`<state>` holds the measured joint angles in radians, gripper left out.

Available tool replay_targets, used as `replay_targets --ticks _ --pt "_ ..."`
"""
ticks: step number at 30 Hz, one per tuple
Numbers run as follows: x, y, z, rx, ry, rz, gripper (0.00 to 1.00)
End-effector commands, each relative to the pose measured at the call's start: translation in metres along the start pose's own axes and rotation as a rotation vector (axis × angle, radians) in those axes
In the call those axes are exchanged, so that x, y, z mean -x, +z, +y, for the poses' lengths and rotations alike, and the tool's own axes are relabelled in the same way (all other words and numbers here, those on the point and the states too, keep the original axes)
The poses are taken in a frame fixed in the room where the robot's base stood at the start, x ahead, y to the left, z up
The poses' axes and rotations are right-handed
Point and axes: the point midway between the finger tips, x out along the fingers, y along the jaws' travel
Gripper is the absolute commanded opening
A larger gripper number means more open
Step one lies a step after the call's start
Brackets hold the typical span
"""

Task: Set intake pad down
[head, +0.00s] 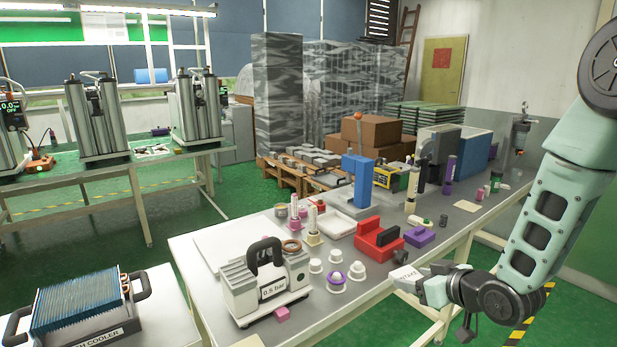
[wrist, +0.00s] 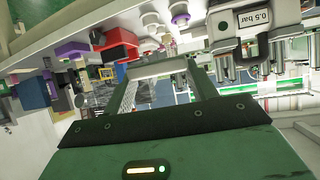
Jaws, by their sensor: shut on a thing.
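The intake pad (head: 405,277) is a flat pale piece with dark lettering that seems to read "INTAKE". My gripper (head: 422,285) is shut on it and holds it out beyond the front edge of the workbench (head: 352,292), in the air as far as I can tell. In the wrist view, the pale edge of the pad (wrist: 163,68) spans the tips of my gripper's two fingers (wrist: 165,78). The lower part of the pad and its far side are hidden there.
A "0.5 bar" unit (head: 268,285) with a black handle stands at the bench's near left. White cups (head: 336,281), a red holder (head: 377,242) and a purple block (head: 419,237) stand close by. A white board (head: 222,236) lies at left, partly bare.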

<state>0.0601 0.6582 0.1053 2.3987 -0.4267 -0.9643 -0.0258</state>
Motion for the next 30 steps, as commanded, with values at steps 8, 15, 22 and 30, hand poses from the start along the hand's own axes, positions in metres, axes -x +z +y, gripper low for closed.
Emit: replay_targets --ticks 8,15,22,30 --pt "-0.021 0.070 0.032 -0.100 0.181 -0.008 0.36" --pt "-0.022 0.136 0.064 -0.193 0.354 -0.006 0.36" --pt "-0.004 0.155 0.067 -0.221 0.405 -0.003 0.36" --pt "0.028 0.154 0.053 -0.222 0.406 0.001 0.36"
